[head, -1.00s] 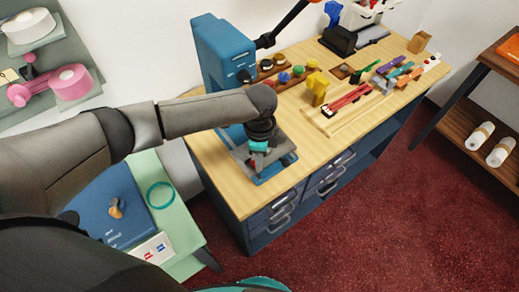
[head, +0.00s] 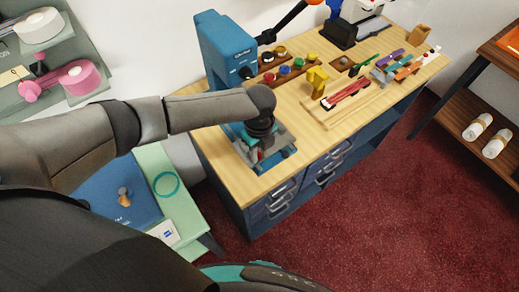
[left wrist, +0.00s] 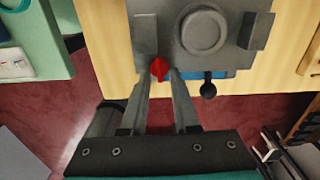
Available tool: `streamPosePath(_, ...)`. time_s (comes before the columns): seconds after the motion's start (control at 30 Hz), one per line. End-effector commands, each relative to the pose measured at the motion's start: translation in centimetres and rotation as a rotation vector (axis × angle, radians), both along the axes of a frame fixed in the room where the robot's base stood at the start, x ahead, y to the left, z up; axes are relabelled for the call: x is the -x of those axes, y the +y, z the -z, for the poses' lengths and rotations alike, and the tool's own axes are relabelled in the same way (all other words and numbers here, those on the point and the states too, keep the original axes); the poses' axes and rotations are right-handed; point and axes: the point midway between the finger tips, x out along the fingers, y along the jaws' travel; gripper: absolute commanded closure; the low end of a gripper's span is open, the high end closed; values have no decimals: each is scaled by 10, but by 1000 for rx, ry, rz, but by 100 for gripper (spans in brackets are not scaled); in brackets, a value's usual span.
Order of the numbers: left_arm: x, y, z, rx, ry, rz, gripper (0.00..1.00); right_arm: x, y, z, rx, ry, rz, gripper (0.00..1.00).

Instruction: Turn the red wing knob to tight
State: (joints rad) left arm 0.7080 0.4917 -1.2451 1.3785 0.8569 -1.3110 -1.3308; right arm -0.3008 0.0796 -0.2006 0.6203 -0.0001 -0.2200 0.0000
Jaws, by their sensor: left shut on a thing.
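The red wing knob (left wrist: 159,69) shows in the left wrist view between the fingertips of my left gripper (left wrist: 161,76). It sits at the near edge of a grey metal plate (left wrist: 172,42). The gripper is shut on the knob, and the fingers hide part of it. In the head view my left gripper (head: 257,151) is low over the base of the blue machine (head: 226,55), and my arm covers much of that spot. The knob's markings and exact angle cannot be read. My right gripper is not in view.
A round grey boss (left wrist: 201,32) and a black ball-ended lever (left wrist: 208,89) are close to the fingers. Coloured knobs, a yellow block (head: 317,81) and tools lie further along the wooden counter (head: 310,130). A green side table (head: 187,205) stands left.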

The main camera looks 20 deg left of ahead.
Motion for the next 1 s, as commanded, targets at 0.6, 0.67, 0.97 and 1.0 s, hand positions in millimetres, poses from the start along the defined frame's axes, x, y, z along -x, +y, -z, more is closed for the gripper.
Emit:
streamPosePath(0.6,1,-1,0,4,1,64,100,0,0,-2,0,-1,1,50)
streamPosePath(0.67,1,-1,0,4,1,64,100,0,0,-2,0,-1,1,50)
streamPosePath(0.97,1,0,0,2,0,63,42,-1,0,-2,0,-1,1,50)
streamPosePath(1.0,1,0,0,2,0,63,42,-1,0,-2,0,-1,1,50)
